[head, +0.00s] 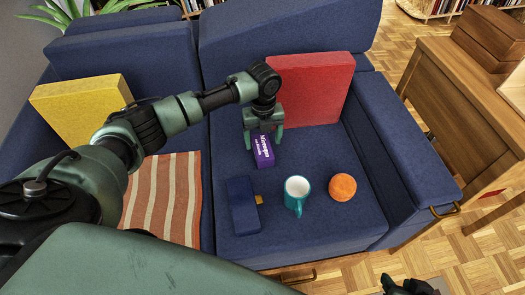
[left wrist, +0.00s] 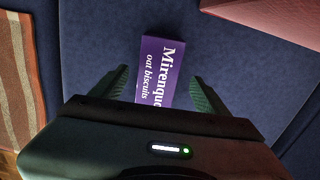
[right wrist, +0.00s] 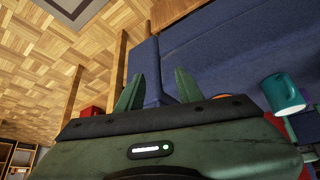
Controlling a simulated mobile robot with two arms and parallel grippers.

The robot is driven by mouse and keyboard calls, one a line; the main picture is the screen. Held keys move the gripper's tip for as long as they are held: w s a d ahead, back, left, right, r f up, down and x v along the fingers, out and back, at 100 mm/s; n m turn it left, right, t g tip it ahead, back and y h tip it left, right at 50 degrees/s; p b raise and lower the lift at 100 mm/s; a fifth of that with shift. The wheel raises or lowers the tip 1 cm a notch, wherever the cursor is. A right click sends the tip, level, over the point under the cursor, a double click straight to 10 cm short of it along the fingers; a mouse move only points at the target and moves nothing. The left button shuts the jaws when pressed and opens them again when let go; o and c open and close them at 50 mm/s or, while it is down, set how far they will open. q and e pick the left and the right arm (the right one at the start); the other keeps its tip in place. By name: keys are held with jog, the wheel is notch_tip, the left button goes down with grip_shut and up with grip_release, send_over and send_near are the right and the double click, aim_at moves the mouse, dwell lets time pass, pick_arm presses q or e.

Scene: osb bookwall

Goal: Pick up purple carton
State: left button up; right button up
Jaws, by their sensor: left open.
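The purple carton (head: 264,152) with white lettering lies on the blue sofa seat in the head view, between the red cushion and the dark blue case. My left gripper (head: 263,138) is over it from above, with one finger on either side. In the left wrist view the carton (left wrist: 160,72) shows between the open fingers of the left gripper (left wrist: 160,95), its near end hidden behind the gripper body. I cannot tell whether the fingers touch it. My right gripper (right wrist: 157,90) is open with nothing between its fingers; only a dark part of it shows at the head view's bottom right.
A dark blue case (head: 242,205), a teal mug (head: 296,192) and an orange (head: 342,187) stand in front of the carton. A red cushion (head: 312,85) is behind, and a striped blanket (head: 163,196) lies left. A wooden desk (head: 455,95) stands right of the sofa.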

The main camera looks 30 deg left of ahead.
aim_at(262, 145)
pick_arm(q)
notch_tip(262, 145, down, 3)
jog(key=shift+s+a+f+b, duration=0.1)
jog(key=shift+s+f+b, duration=0.1)
jog(key=shift+b, duration=0.3)
pick_arm(e)
jog(key=w+a+r+t+y, duration=0.1)
jog(key=w+a+r+t, duration=0.1)
jog(key=w, duration=0.3)
jog(key=shift+w+r+t, duration=0.3)
jog(key=shift+r+t, duration=0.35)
jog(key=shift+t, duration=0.05)
pick_arm(q)
jog(key=shift+w, duration=0.1)
jog(key=c, duration=1.4)
